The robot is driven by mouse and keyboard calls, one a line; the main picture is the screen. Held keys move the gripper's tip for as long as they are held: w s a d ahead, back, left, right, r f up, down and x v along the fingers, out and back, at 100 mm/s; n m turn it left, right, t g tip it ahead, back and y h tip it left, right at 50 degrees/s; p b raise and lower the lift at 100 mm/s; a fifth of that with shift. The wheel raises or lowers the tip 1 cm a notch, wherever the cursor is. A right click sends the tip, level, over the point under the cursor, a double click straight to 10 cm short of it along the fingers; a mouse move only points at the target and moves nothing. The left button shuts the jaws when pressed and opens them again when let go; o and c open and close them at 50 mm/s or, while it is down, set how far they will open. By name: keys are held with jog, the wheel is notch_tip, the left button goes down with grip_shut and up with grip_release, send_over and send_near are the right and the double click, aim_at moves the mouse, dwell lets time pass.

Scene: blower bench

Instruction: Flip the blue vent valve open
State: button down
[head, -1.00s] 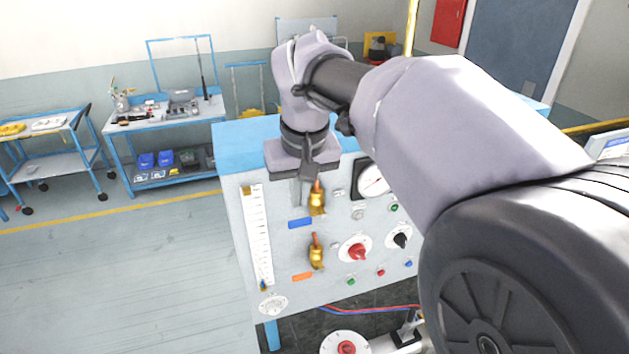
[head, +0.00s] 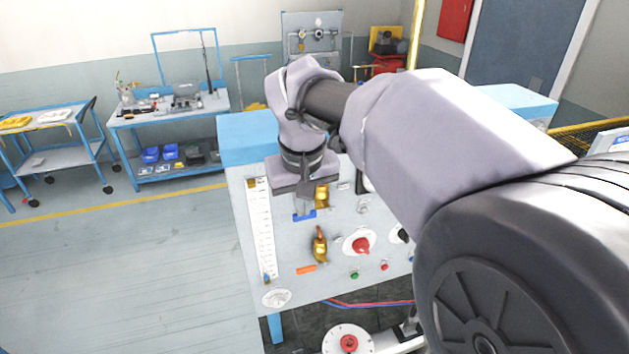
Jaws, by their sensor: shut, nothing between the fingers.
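The panel has two brass valves. The upper valve (head: 322,196) is by the blue label (head: 310,216), so I take it as the blue vent valve. Its brass body shows just right of my gripper, but its lever is not clearly visible and I cannot tell its position. My gripper (head: 305,209) is shut and empty, pointing down in front of the panel. Its fingertips overlap the blue label, and contact with the valve cannot be told. The lower valve (head: 319,248) has its lever upright, above the orange label (head: 306,269).
The white panel (head: 290,290) also carries a scale strip (head: 262,228) at left and a red knob (head: 361,244) at right. A white dial with a red centre (head: 348,343) sits below. My arm hides the panel's upper right. Floor at left is open.

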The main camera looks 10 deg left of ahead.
aim_at(296, 221)
jog(key=shift+s+a+f+h, duration=0.1)
jog(key=shift+a+f+h, duration=0.1)
jog(key=shift+h, duration=0.1)
jog(key=f+t+h, duration=0.2)
jog(key=h, duration=0.1)
jog(key=a+f+n+t+h, duration=0.1)
jog(key=h, duration=0.1)
jog(key=shift+s+f+b, duration=0.25)
jog(key=shift+f+b, duration=0.05)
jog(key=shift+b, duration=0.05)
jog(key=f+t+h, duration=0.1)
jog(key=h, duration=0.1)
jog(key=d+f+n+t+h, duration=0.1)
jog(key=f+t+h, duration=0.1)
jog(key=w+f+t+h+b, duration=0.1)
jog(key=h, duration=0.1)
jog(key=shift+d+f+n+h, duration=0.15)
jog(key=shift+d+n+h, duration=0.1)
jog(key=shift+n+h, duration=0.05)
jog(key=shift+s+d, duration=0.1)
